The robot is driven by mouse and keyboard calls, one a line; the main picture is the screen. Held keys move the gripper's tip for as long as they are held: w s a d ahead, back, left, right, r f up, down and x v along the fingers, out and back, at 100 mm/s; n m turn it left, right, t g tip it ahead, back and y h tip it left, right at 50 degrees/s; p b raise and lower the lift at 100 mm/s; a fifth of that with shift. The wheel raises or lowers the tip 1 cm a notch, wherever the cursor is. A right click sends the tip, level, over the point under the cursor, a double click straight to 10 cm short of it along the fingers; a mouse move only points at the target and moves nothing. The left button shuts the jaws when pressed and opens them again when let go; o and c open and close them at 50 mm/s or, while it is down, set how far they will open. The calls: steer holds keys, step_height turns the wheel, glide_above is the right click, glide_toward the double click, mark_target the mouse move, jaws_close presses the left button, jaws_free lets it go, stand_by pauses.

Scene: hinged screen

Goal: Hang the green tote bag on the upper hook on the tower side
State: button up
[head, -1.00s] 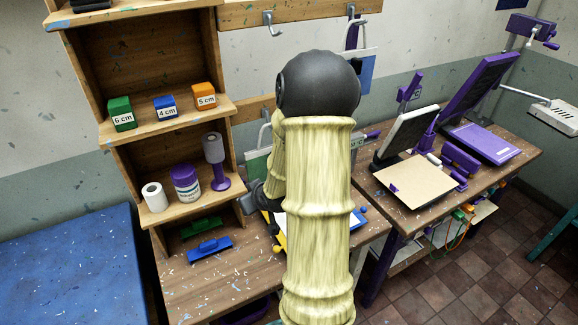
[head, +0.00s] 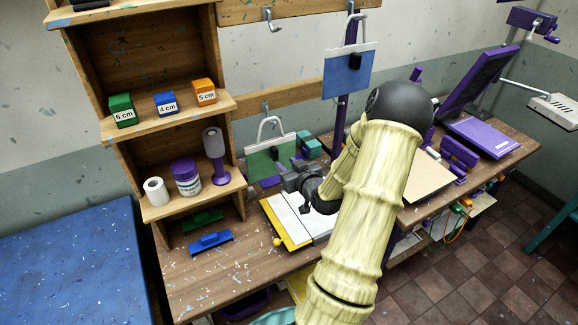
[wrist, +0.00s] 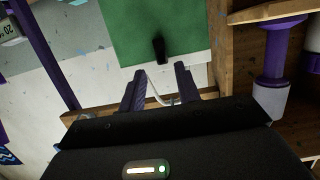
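The green tote bag (head: 262,163) has a white top band and a white handle. In the head view it hangs from the lower hook (head: 266,106) beside the shelf tower. The upper hook on the tower side (head: 270,19) is bare. My gripper (head: 291,174) is in front of the bag, to its lower right in the picture. In the wrist view my gripper (wrist: 160,72) is open, with the green bag (wrist: 178,35) ahead and the white handle showing between the fingers. I cannot tell whether the handle is within their reach. A dark piece shows on the bag.
The shelf tower (head: 125,143) stands left of the hooks, holding coloured blocks and rolls. A blue bag (head: 347,76) hangs from the right upper hook. Teal and grey blocks (head: 307,144) stand near my gripper. A yellow-edged board (head: 292,222) lies on the bench below.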

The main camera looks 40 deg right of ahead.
mark_target(276, 156)
steer(key=x, duration=0.7)
steer(key=shift+w+f, duration=0.1)
steer(key=shift+w, duration=0.35)
steer(key=shift+c, duration=0.6)
jaws_close()
